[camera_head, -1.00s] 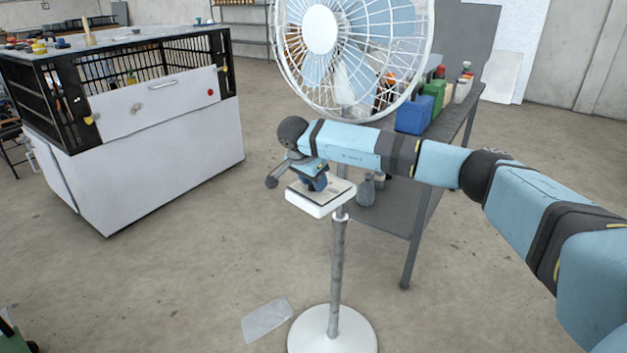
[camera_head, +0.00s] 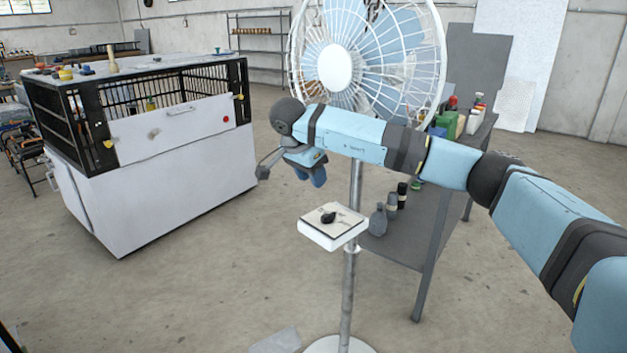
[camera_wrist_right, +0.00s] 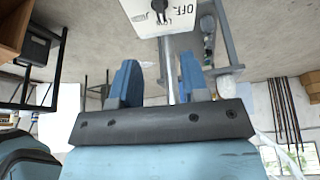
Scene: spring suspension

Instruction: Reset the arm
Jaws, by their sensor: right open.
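My right arm comes in from the right in the head view, and its right gripper (camera_head: 311,173) hangs above and a little left of the fan's control box. In the right wrist view the two blue fingers of this gripper (camera_wrist_right: 157,85) stand apart with nothing between them. The white control box (camera_head: 333,229) with a dark knob (camera_head: 328,217) sits on the fan's pole. It also shows at the top of the right wrist view (camera_wrist_right: 165,18), with "OFF" and "LOW" lettering, apart from the fingers. My left gripper is not in view.
The large fan (camera_head: 365,55) stands behind my right arm. A grey table (camera_head: 400,235) with bottles and coloured containers is to its right. A white cabinet with a black cage top (camera_head: 170,190) stands at left. The floor between cabinet and fan pole is clear.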

